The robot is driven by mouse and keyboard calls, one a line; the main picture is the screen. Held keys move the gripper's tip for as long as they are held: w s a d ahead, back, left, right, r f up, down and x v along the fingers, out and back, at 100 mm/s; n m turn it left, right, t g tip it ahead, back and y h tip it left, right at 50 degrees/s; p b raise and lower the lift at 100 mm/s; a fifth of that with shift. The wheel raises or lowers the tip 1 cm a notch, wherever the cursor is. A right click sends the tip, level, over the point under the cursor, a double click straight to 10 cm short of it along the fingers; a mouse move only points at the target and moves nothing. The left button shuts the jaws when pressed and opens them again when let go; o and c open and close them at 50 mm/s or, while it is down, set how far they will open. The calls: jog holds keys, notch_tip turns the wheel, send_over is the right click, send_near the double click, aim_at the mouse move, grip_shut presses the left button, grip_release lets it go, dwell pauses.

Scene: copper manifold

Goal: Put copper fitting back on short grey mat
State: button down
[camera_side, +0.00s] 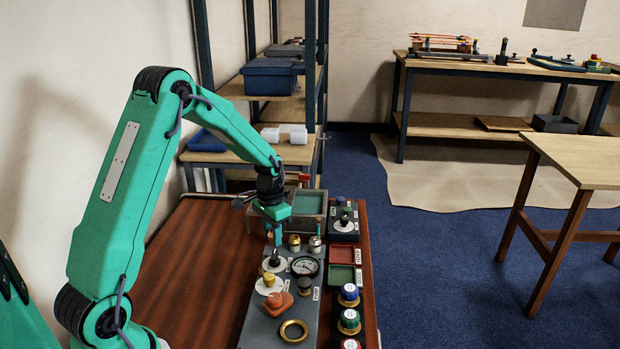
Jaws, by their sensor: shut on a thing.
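My gripper (275,236) points down over the far part of a long grey panel (256,324). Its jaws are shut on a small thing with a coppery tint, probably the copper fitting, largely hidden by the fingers. A black knob on a white disc stands right below the fingertips; I cannot tell whether they touch. I cannot make out a separate short grey mat.
On the panel are a round gauge (305,267), an orange piece (281,303), a brass ring (293,331) and several knobs. Red (341,254) and green (340,275) trays lie to the right, with coloured knobs nearer. A grey bin (310,205) stands behind. Bare wood (190,270) lies left.

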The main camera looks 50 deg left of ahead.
jog(key=shift+f, duration=0.8)
dwell(0.4)
jog(key=c, duration=0.6)
grip_release()
jog(key=shift+r, duration=0.1)
jog(key=shift+r, duration=3.9)
jog(key=shift+r, duration=0.1)
